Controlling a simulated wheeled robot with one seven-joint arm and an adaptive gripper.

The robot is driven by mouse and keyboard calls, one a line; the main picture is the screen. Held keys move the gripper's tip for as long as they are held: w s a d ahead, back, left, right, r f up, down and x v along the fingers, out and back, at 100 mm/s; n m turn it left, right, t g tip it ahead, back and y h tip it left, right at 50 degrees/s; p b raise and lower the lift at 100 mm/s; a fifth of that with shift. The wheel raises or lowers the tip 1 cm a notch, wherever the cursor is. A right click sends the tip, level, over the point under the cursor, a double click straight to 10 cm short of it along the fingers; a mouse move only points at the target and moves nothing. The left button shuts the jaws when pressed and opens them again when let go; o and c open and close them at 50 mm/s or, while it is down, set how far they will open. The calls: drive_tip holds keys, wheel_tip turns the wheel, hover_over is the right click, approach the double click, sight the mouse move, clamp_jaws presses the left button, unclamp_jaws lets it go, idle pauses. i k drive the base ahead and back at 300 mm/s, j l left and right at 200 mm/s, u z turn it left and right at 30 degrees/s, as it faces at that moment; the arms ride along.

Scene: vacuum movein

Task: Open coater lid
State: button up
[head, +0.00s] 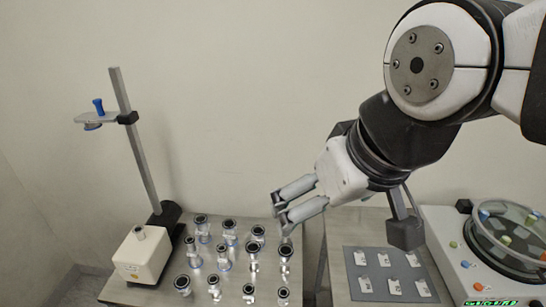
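The coater (445,245) is a white box at the right edge, partly cut off by the frame. Its round lid (478,240) is see-through with a grey rim and appears to lie down on the body. Coloured knobs or pieces show on and under it. My gripper (280,212) is far to the left of the coater, above the back right of the group of metal fittings. Its two fingers point left and stand apart with nothing between them.
Metal fittings with black tops (229,227) crowd the left table. A stand with a tall post (135,140) and white box (142,256) is at left. A grey plate (390,285) with several small white pieces lies left of the coater.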

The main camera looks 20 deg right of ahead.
sight(483, 206)
drive_tip(key=z, duration=1.2)
drive_tip(key=i+l+u, duration=0.2)
drive_tip(key=l, duration=0.2)
drive_tip(key=k+l+u, duration=0.15)
drive_tip(key=k, duration=0.25)
drive_tip(key=l, duration=0.85)
